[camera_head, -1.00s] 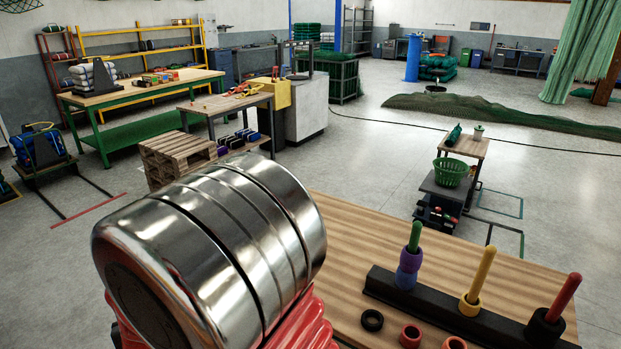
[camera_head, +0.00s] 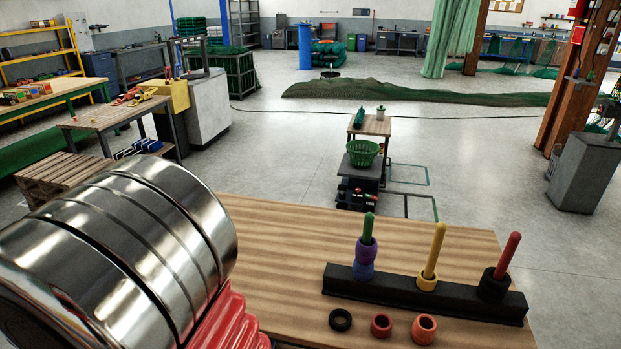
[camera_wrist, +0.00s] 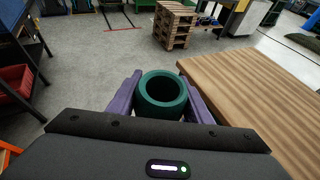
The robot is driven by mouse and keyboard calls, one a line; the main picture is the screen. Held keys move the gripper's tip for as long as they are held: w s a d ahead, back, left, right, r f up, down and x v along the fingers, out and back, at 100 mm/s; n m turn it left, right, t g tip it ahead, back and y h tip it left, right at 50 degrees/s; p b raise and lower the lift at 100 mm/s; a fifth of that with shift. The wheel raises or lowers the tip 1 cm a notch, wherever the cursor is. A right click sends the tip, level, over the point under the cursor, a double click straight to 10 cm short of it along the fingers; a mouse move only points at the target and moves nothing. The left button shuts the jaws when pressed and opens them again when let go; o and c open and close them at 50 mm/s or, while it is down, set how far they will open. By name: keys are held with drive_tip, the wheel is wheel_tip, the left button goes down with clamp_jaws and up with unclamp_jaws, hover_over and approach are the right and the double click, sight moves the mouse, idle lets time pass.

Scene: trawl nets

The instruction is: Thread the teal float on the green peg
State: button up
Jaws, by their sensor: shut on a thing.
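The teal float (camera_wrist: 162,92) is a thick ring held between the two purple fingers of my gripper (camera_wrist: 162,97) in the wrist view, its hole facing the camera. It is off to the left of the table edge, over the floor. The green peg (camera_head: 368,227) stands upright at the left end of a black rack (camera_head: 420,296) in the head view. A purple float (camera_head: 366,250) and a blue float (camera_head: 363,271) are stacked around it, and its top sticks out above them. My gripper and the teal float are hidden in the head view.
A yellow peg (camera_head: 435,247) carries a yellow float and a red peg (camera_head: 507,255) carries a black one. A black ring (camera_head: 340,319), a dark red ring (camera_head: 381,325) and an orange-red ring (camera_head: 424,329) lie in front of the rack. The table's (camera_head: 275,245) left part is clear.

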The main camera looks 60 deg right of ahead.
drive_tip(key=shift+d, duration=0.25)
drive_tip(key=s+d+r+m+g+h, duration=0.1)
drive_tip(key=d+r+m+g+h, duration=0.15)
drive_tip(key=d, duration=0.75)
drive_tip(key=s+d+r+m+g+h, duration=0.1)
drive_tip(key=d+r+m+h, duration=0.25)
drive_tip(key=d, duration=0.55)
drive_tip(key=s+d+r+m+g+h, duration=0.1)
drive_tip(key=d+r+m+g+h, duration=0.15)
drive_tip(key=d, duration=0.75)
drive_tip(key=s+d+r+m+g+h, duration=0.1)
drive_tip(key=s+d+r+m+g, duration=0.2)
drive_tip(key=s+d, duration=0.4)
drive_tip(key=s+d+r+m+g+h, duration=0.1)
drive_tip(key=s+d+r+m+g, duration=0.15)
drive_tip(key=s+d, duration=0.5)
drive_tip(key=s+d+r+m+g+y, duration=0.1)
drive_tip(key=s+d+m+g, duration=0.2)
drive_tip(key=s, duration=0.6)
drive_tip(key=s+d+r+m+g+y, duration=0.2)
drive_tip(key=s+d, duration=0.4)
drive_tip(key=s, duration=0.4)
drive_tip(key=s+d+r+m+g+y, duration=0.1)
drive_tip(key=s+d+m+g, duration=0.3)
drive_tip(key=s, duration=0.5)
drive_tip(key=shift+s+d+r+m+g, duration=0.3)
drive_tip(key=shift+s+r+g, duration=0.1)
drive_tip(key=shift+g, duration=0.45)
drive_tip(key=shift+f+y, duration=0.15)
drive_tip(key=shift+y, duration=0.1)
